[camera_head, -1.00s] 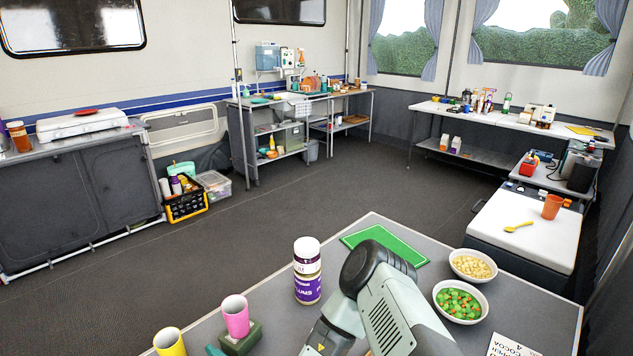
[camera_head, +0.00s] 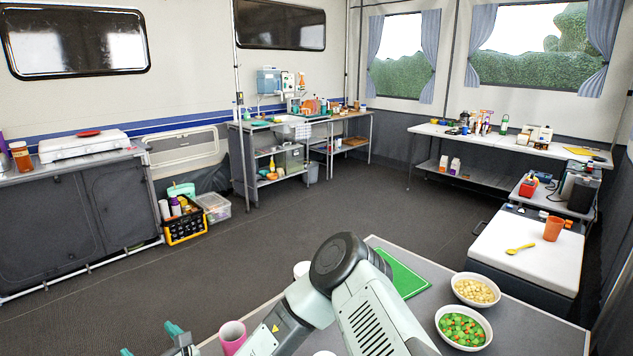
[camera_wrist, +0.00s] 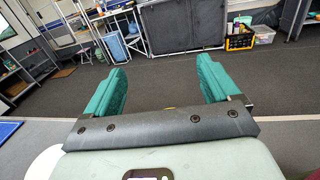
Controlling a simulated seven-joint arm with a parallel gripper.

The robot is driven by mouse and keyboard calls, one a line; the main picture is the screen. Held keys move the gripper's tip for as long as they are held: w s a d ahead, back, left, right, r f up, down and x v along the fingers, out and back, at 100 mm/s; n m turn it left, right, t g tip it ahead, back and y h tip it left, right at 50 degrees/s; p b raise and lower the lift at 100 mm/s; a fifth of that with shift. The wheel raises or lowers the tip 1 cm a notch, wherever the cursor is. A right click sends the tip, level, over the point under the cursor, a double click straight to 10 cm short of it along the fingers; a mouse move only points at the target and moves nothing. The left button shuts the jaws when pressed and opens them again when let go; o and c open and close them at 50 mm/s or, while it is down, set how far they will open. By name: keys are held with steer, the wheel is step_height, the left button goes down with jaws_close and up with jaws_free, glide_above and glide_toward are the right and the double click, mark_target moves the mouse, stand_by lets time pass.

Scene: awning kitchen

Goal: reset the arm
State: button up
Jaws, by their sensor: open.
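My arm rises over the near table, with its elbow in front of the table's left part. My gripper (camera_head: 150,341) is low in the head view, left of the pink cup (camera_head: 232,335), with its teal fingertips apart. In the wrist view my gripper (camera_wrist: 163,82) is open, and nothing sits between its fingers. Beyond the fingers the wrist view shows floor and distant furniture. The white-lidded jar (camera_head: 301,269) is mostly hidden behind my arm; only part of its lid shows.
On the near table are a green board (camera_head: 405,276), a bowl of pale pieces (camera_head: 476,290) and a bowl of peas and carrots (camera_head: 463,328). The floor (camera_head: 300,215) beyond is clear. A yellow crate (camera_head: 185,229) stands by the left cabinet.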

step_height(320, 180, up, 14)
steer(key=w+d+m+t+h, duration=0.1)
steer(key=w+d+t, duration=0.1)
steer(key=w+d, duration=0.55)
steer(key=w+d+m+t+h, duration=0.15)
steer(key=w+d, duration=0.35)
steer(key=d, duration=0.6)
steer(key=w+d+m+t+h, duration=0.2)
steer(key=w+d+m+h, duration=0.1)
steer(key=d, duration=1.7)
steer(key=shift+w+d+h, duration=0.2)
steer(key=shift+w+h, duration=0.25)
steer(key=shift+h, duration=0.1)
